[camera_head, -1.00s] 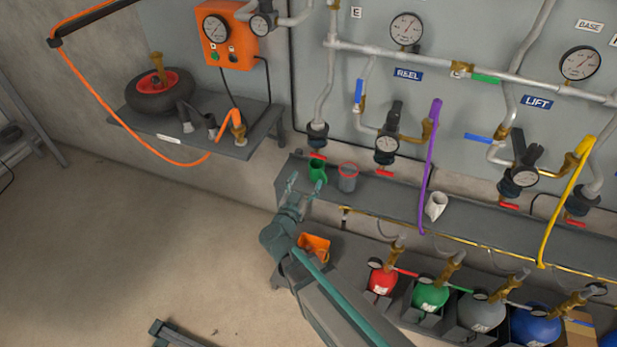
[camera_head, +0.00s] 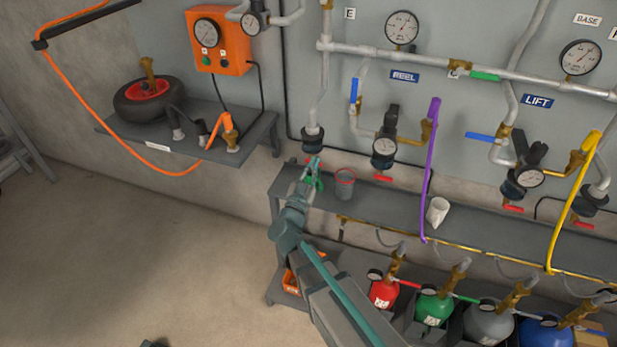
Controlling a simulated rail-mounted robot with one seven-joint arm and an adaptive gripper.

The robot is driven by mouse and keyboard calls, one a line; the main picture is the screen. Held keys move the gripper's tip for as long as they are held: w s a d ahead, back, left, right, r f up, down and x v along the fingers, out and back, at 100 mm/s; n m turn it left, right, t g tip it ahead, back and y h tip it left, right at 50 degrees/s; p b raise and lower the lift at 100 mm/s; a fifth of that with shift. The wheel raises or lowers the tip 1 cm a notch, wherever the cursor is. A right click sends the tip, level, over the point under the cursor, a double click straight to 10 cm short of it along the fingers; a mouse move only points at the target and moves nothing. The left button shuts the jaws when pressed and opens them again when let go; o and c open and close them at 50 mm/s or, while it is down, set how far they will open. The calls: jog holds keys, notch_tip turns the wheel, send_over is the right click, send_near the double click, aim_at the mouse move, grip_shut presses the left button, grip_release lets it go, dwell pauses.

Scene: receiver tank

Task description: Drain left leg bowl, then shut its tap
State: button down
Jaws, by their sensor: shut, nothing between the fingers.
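The left leg bowl (camera_head: 313,138) is a dark bowl under the leftmost grey down pipe. Its red tap sits just below it and is mostly hidden by my gripper. My gripper (camera_head: 313,165) is shut and empty, with its tips pointing up right under the bowl. I cannot tell whether the tips touch the tap. A green mug (camera_head: 318,184) stands on the grey bench just behind my gripper and is partly hidden by it. The liquid level in the bowl is too small to see.
A grey cup with a red rim (camera_head: 345,187) stands right of the green mug, and a white jug (camera_head: 437,211) farther right. A purple hose (camera_head: 430,170) hangs over the bench (camera_head: 390,200). A shelf with a wheel (camera_head: 153,100) is at left. Bottles stand below.

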jog(key=w+f, duration=0.3)
jog(key=shift+w+d, duration=0.15)
jog(key=shift+d, duration=0.1)
jog(key=shift+f+m+h+b, duration=0.15)
jog(key=shift+m+h+b, duration=0.15)
jog(key=shift+m+b, duration=0.45)
dwell(0.4)
jog(key=m+g+h+b, duration=0.1)
jog(key=m, duration=0.2)
jog(key=f+m+h+b, duration=0.1)
jog(key=m, duration=0.2)
jog(key=shift+f+g+b, duration=0.15)
jog(key=shift+g+b, duration=0.2)
jog(key=shift+g, duration=0.05)
dwell(0.4)
